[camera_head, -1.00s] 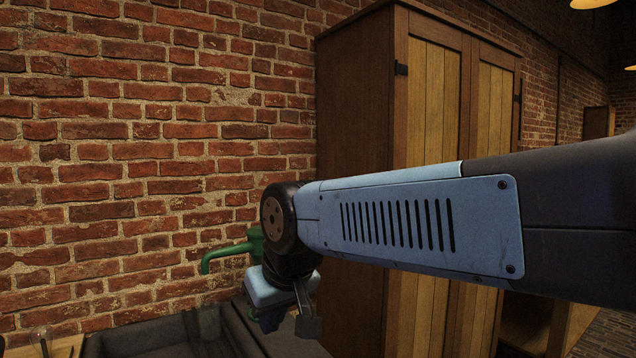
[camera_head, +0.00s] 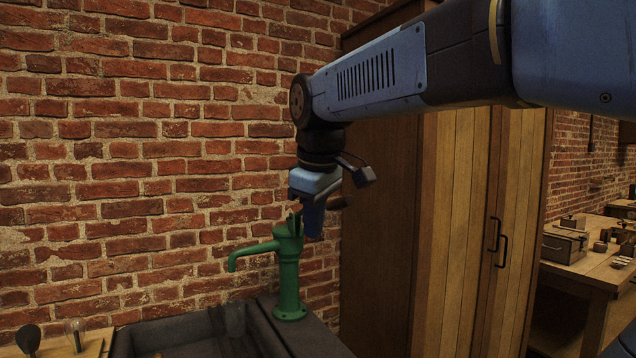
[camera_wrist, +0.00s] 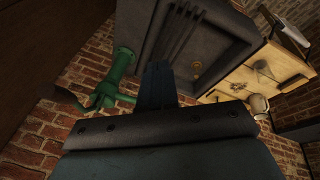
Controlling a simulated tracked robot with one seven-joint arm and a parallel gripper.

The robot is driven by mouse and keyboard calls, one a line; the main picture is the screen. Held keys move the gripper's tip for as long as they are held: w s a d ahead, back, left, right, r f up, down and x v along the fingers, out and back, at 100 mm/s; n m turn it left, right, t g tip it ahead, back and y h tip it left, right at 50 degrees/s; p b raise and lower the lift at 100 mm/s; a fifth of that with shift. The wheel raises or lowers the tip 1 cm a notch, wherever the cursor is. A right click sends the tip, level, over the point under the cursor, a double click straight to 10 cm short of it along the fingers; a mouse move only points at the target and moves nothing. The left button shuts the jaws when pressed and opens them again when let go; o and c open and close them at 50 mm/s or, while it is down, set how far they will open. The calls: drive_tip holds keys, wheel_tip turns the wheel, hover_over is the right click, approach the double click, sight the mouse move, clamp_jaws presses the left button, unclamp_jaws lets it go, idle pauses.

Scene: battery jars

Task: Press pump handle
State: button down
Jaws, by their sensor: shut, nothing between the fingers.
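The green pump (camera_head: 288,275) stands upright on the sink's dark edge, its spout pointing left. In the head view a dark handle (camera_head: 334,204) shows beside my gripper, partly hidden by it. The pump also shows at the left in the wrist view (camera_wrist: 121,66), where the dark handle (camera_wrist: 66,97) reaches left from its top. My gripper (camera_head: 314,226) points down, shut and empty, at the height of the pump's top and overlapping it in the head view. Its fingers (camera_wrist: 156,84) show to the right of the pump in the wrist view. I cannot tell whether it touches the handle.
A brick wall (camera_head: 130,150) is behind. A tall wooden cabinet (camera_head: 455,220) stands close on the right.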

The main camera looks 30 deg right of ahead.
drive_tip(key=w+d+r+n+g, duration=0.1)
drive_tip(key=w+d+r+n, duration=0.2)
drive_tip(key=r, duration=0.3)
drive_tip(key=w+d+r+n+g, duration=0.2)
drive_tip(key=w+d+r+n, duration=0.1)
drive_tip(key=w+r+n, duration=0.1)
drive_tip(key=w+d+r+n+g+h, duration=0.1)
drive_tip(key=w+d+r+n+g, duration=0.1)
drive_tip(key=r, duration=0.7)
drive_tip(key=w+d+n, duration=0.1)
drive_tip(key=w+n, duration=0.1)
drive_tip(key=shift+d+n, duration=0.4)
drive_tip(key=shift+w, duration=0.1)
drive_tip(key=shift+a+f, duration=0.1)
drive_tip(key=shift+f, duration=0.05)
